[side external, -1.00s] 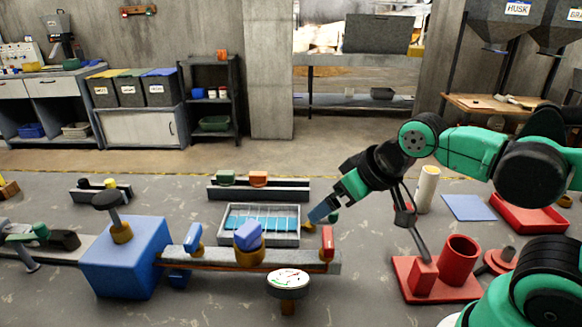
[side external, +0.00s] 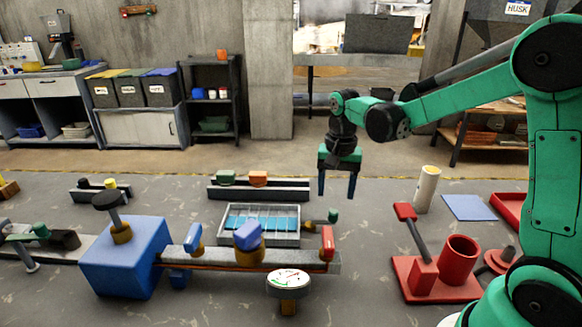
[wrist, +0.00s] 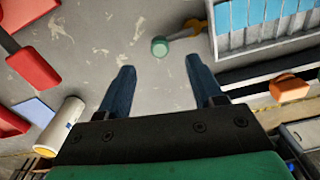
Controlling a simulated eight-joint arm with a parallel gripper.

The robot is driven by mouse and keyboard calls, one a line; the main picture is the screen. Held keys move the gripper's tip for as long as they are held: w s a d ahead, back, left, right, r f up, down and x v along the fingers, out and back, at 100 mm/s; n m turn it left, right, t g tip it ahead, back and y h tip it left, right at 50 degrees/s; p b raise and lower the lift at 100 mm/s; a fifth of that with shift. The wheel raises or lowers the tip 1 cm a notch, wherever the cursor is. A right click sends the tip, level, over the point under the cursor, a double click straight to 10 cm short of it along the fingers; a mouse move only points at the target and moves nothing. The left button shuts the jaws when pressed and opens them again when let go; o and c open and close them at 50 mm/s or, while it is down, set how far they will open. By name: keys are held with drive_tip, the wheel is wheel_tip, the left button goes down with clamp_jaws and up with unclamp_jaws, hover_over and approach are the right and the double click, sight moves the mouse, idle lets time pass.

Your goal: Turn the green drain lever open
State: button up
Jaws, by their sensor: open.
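The green drain lever has a round green knob (side external: 333,215) on a dark stem, joined to a brass fitting (side external: 309,229) at the right end of a grey tray (side external: 262,241) with blue slats. In the wrist view the green knob (wrist: 160,47) lies beyond and between my fingertips, with its stem running right to the brass fitting (wrist: 194,26). My gripper (side external: 338,192) points straight down with two blue fingers spread, empty, above and apart from the knob. It also shows open in the wrist view (wrist: 160,68).
A red lever (side external: 413,235) on a red base with a cup stands right. A cream cylinder (side external: 427,189) is behind it. A grey rail with a red block (side external: 327,243) and a round gauge (side external: 289,281) are in front. Bare floor lies between the lever and the red base.

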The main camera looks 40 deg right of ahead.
sight(334, 211)
drive_tip(key=shift+f, duration=2.9)
drive_tip(key=shift+c, duration=0.3)
clamp_jaws()
